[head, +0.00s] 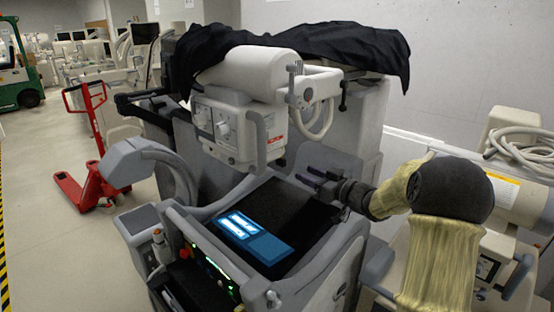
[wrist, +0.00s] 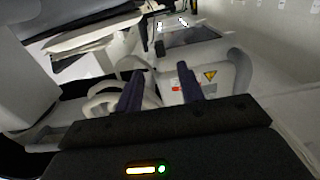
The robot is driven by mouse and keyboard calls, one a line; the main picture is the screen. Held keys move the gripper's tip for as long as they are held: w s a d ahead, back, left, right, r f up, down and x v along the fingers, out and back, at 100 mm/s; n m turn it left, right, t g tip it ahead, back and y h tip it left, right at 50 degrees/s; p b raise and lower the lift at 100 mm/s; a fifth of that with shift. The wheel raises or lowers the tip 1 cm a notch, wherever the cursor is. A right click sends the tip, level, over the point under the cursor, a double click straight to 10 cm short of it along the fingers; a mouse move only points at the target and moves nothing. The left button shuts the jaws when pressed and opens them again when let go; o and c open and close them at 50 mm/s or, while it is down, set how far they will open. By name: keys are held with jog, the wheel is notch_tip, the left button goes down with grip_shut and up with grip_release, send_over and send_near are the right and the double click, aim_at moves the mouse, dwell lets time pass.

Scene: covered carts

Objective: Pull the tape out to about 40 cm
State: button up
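No tape or tape end can be made out in either view. A white tube head (head: 250,72) with a boxy control housing (head: 225,128), two knobs on its front, hangs above the console of a mobile X-ray unit. My gripper (head: 310,178) is below and to the right of this housing, apart from it in the head view. In the wrist view my gripper (wrist: 160,88) has its two dark purple fingers well apart, with no held object visible between them. Beyond the fingers are a pale curved handle (wrist: 105,102) and a white part with a warning label (wrist: 210,75).
The console's lit blue screen (head: 252,235) lies under the housing. A black cover (head: 345,45) drapes over the unit's top. A red pallet jack (head: 92,165) stands at the left, with clear floor in front. Other pale equipment (head: 515,200) crowds the right.

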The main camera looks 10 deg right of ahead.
aim_at(281, 162)
jog(key=p+x, duration=0.3)
jog(key=x, duration=1)
jog(key=shift+s, duration=0.1)
grip_shut()
